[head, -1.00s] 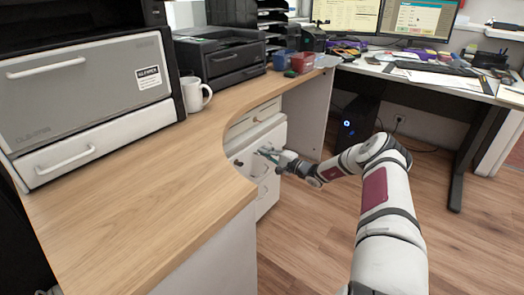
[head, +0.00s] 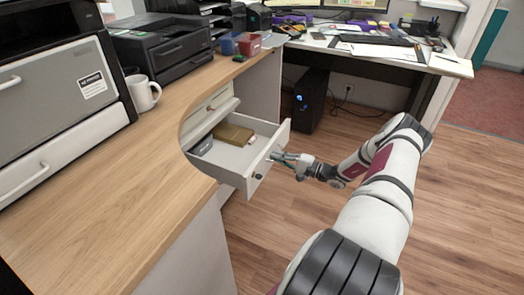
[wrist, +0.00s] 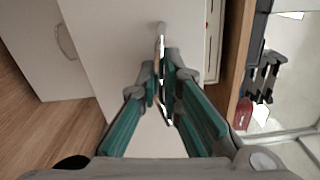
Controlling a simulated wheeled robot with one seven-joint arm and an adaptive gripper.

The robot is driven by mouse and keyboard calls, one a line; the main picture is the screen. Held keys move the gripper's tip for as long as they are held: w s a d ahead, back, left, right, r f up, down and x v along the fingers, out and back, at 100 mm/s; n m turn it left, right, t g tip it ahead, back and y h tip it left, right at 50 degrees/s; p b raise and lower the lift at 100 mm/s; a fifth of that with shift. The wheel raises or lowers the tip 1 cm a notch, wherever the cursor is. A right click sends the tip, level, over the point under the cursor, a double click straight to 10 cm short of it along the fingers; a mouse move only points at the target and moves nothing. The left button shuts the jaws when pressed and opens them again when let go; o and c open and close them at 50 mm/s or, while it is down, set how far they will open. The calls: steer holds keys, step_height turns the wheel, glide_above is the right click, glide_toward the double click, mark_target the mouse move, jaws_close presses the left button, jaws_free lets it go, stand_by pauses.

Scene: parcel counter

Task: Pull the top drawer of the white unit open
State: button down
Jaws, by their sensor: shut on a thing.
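The white unit's drawer (head: 268,150) stands pulled well out from under the wooden counter. In it lie a tan book-like thing (head: 233,134) and a small grey thing (head: 202,147). My gripper (head: 277,157) is at the outer face of the drawer front. In the wrist view my gripper (wrist: 161,80) is shut on the thin bar handle (wrist: 161,40) of the drawer, which is partly hidden between the fingers.
The wooden counter (head: 120,195) curves around the unit and holds a white mug (head: 142,93), a black printer (head: 165,50) and a grey cabinet (head: 70,85). A dark computer tower (head: 310,98) stands behind. The wood floor (head: 440,210) to the right is clear.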

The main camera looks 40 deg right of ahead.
steer(key=shift+v, duration=2.45)
steer(key=c, duration=1.8)
jaws_free()
steer(key=shift+o, duration=0.2)
steer(key=v, duration=1.2)
steer(key=shift+w, duration=0.1)
